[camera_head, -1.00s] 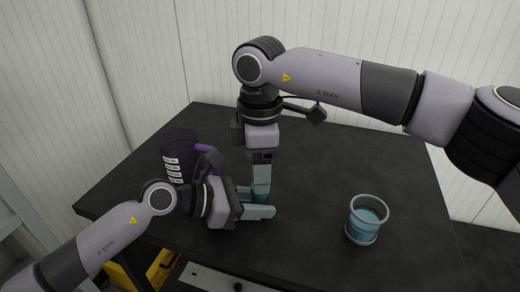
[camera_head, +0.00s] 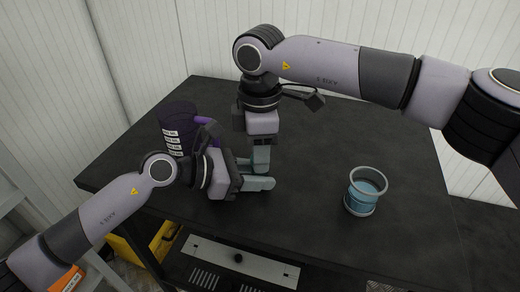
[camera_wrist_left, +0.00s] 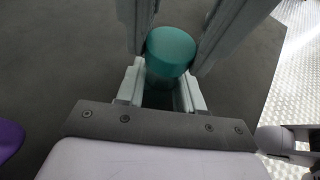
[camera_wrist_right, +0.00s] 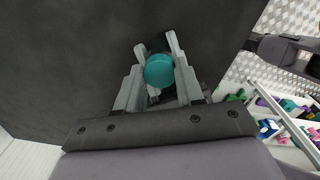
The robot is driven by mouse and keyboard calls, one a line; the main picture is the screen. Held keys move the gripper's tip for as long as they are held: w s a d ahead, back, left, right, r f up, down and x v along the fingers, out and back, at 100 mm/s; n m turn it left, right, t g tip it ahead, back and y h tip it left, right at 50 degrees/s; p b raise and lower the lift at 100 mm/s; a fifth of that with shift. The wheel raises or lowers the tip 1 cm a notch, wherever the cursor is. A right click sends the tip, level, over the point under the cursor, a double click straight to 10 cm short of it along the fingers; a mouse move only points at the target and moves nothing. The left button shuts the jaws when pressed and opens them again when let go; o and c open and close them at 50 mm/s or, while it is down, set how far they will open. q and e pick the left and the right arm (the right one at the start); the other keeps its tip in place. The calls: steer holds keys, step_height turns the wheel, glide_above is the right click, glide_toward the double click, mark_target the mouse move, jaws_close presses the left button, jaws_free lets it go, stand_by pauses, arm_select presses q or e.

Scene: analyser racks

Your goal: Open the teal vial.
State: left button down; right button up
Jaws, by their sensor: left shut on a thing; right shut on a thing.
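The teal vial shows its round teal cap in the left wrist view (camera_wrist_left: 170,48) and the right wrist view (camera_wrist_right: 159,70). In the head view it is hidden behind the fingers. My left gripper (camera_head: 258,176) reaches in level from the left, low over the table, and is shut on the vial's lower part. My right gripper (camera_head: 261,160) points straight down from above and is shut on the teal cap, with a finger on either side. The vial looks upright between the two grippers. Most of its body is hidden.
A dark round container (camera_head: 178,118) with white labels stands behind my left arm, with a purple part (camera_head: 203,120) beside it. A clear cup (camera_head: 365,192) with blue contents stands to the right on the black table (camera_head: 320,150). The table's middle and back are largely clear.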

steer(key=n, duration=0.6)
steer(key=shift+n, duration=0.4)
steer(key=n, duration=0.7)
steer(key=shift+n, duration=0.4)
steer(key=n, duration=0.4)
steer(key=shift+r, duration=0.1)
steer(key=n, duration=0.3)
steer(key=shift+n, duration=0.3)
steer(key=n, duration=0.4)
steer(key=shift+n, duration=0.3)
steer(key=n, duration=2.7)
steer(key=shift+r, duration=0.1)
